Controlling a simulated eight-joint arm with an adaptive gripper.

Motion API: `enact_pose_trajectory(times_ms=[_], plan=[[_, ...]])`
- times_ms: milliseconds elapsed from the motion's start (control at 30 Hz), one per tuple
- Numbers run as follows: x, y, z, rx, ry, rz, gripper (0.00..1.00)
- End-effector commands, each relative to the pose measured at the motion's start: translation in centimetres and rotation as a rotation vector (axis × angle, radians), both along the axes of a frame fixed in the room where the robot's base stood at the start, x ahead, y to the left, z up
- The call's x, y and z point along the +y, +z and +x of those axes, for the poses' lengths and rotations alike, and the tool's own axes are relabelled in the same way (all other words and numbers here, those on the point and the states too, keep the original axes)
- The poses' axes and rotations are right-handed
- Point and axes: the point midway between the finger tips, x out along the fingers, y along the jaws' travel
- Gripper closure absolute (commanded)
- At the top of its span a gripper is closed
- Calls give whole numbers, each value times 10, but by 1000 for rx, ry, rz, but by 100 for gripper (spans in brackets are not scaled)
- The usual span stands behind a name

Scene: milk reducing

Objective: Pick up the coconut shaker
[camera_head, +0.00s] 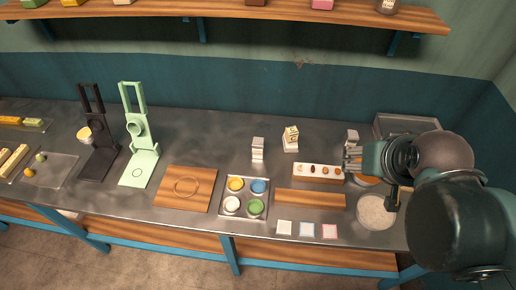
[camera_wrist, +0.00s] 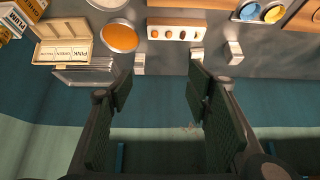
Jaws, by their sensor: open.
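Three small pale shaker-like containers stand along the back of the counter: a left one (camera_head: 258,150), a middle one (camera_head: 291,139) with dark lettering, and a right one (camera_head: 352,137). I cannot read which is the coconut shaker. In the wrist view three pale blocks show beyond the fingers: a left one (camera_wrist: 139,64), a middle one (camera_wrist: 197,54) and a right one (camera_wrist: 233,52). My gripper (camera_head: 352,158) is at the right of the counter, close to the right container. In the wrist view my gripper (camera_wrist: 162,88) is open, with nothing between its fingers.
A pale rack (camera_head: 318,173) with several round brown spots stands left of my gripper. An orange-filled bowl (camera_wrist: 120,36) is close by. A paint tray (camera_head: 244,184), wooden boards (camera_head: 184,206) and two stands (camera_head: 139,170) are farther left. The back counter between stands and containers is clear.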

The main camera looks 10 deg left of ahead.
Motion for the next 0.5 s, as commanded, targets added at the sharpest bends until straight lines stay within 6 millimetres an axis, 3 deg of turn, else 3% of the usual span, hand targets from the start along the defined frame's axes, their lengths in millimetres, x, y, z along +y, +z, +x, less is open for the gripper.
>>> enact_pose_trajectory(times_ms=[500], plan=[[4, 2, 7, 16, 29, -17, 51]])
